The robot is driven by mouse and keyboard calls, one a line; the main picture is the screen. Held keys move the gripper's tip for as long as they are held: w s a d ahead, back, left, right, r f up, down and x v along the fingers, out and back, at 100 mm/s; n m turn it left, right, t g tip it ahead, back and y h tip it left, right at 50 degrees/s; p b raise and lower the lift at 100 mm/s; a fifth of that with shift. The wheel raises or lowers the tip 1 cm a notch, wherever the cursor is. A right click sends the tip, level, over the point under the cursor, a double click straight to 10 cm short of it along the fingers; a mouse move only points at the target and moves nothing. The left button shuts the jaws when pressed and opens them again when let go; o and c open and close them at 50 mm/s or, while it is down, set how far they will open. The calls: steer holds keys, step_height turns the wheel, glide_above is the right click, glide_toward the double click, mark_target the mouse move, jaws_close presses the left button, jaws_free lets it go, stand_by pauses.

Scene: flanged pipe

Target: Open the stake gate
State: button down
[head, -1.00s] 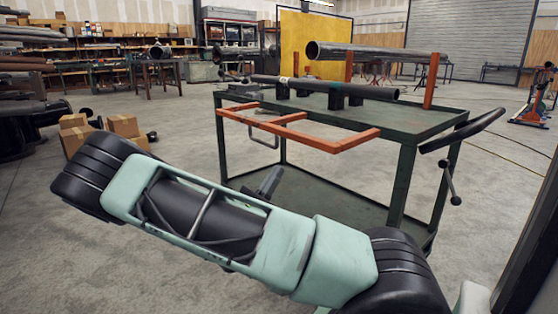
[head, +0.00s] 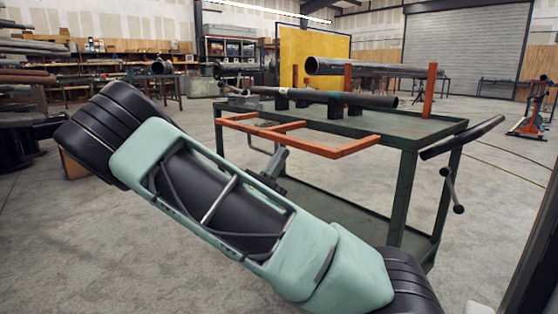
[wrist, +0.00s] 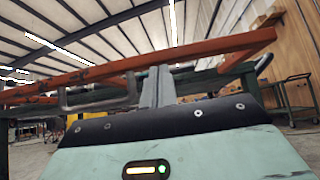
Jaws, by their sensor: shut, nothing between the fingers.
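The stake gate is an orange frame (head: 345,149) that sticks out about level from the near side of the green cart (head: 400,138). In the wrist view the gate's orange bar (wrist: 205,47) runs across above my gripper. A grey bent handle (wrist: 92,107) hangs under the bar, just left of my fingers. My gripper (head: 280,157) is shut and empty, in front of the cart and just below the gate. In the wrist view my gripper (wrist: 157,75) points up toward the bar. I cannot tell whether the fingers touch the gate or the handle.
A black push handle (head: 462,137) and a lever with ball ends (head: 451,190) stick out at the cart's right. Concrete floor (head: 130,215) is clear in front.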

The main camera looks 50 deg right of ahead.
steer(key=shift+r, duration=0.15)
steer(key=p, duration=0.3)
steer(key=shift+a+r+y+p, duration=0.1)
steer(key=shift+r+y+p, duration=0.2)
steer(key=shift+r+p, duration=0.1)
steer(key=shift+r+p, duration=0.25)
steer(key=shift+p, duration=0.65)
step_height(320, 180, up, 3)
steer(key=y+p, duration=0.1)
steer(key=p, duration=0.7)
steer(key=shift+w+a+t+p, duration=0.1)
steer(key=shift+a+t+p, duration=0.05)
steer(key=shift+t+p, duration=0.15)
step_height(320, 180, up, 5)
steer(key=y+p, duration=0.4)
steer(key=p, duration=0.8)
glide_above(277, 140)
steer(key=s+a, duration=0.2)
steer(key=shift+s, duration=0.1)
steer(key=shift+p, duration=0.4)
